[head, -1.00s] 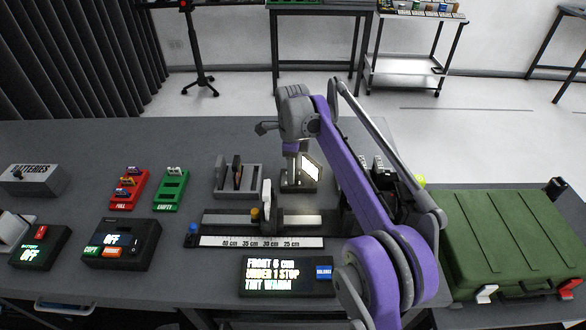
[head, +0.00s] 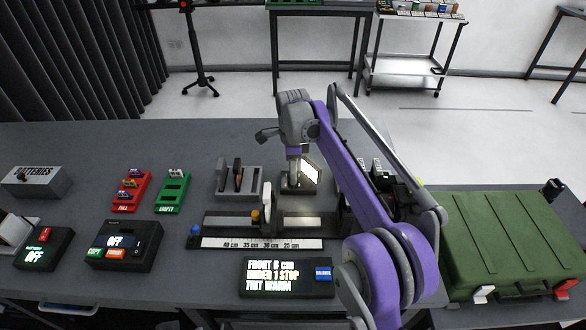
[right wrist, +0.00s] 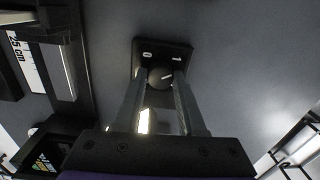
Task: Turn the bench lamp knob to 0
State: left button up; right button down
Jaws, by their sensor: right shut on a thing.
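The bench lamp shows as a bright lit panel (head: 310,171) above a small dark base at the middle of the table. In the right wrist view its round dark knob (right wrist: 157,77) sits on a black plate (right wrist: 165,46) marked 0 on the left and 1 on the right. A short white mark on the knob lies on the side of the 1. My right gripper (right wrist: 160,84) reaches down to it, with one finger on each side, and is shut on the knob. In the head view the right gripper (head: 293,177) is partly hidden by the lit panel. My left gripper is not in view.
A rail with a centimetre scale (head: 262,243) lies in front of the lamp. A grey slotted holder (head: 223,184) stands to its left. A text display (head: 287,277) is at the front. A green case (head: 510,235) stands at the right.

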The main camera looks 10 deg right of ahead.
jog(key=n+p, duration=0.1)
jog(key=n, duration=0.2)
jog(key=shift+r, duration=0.1)
jog(key=shift+n+p, duration=0.75)
jog(key=shift+n, duration=0.95)
jog(key=c, duration=0.5)
grip_release()
notch_tip(320, 180, up, 11)
jog(key=p, duration=0.1)
jog(key=shift+p, duration=0.3)
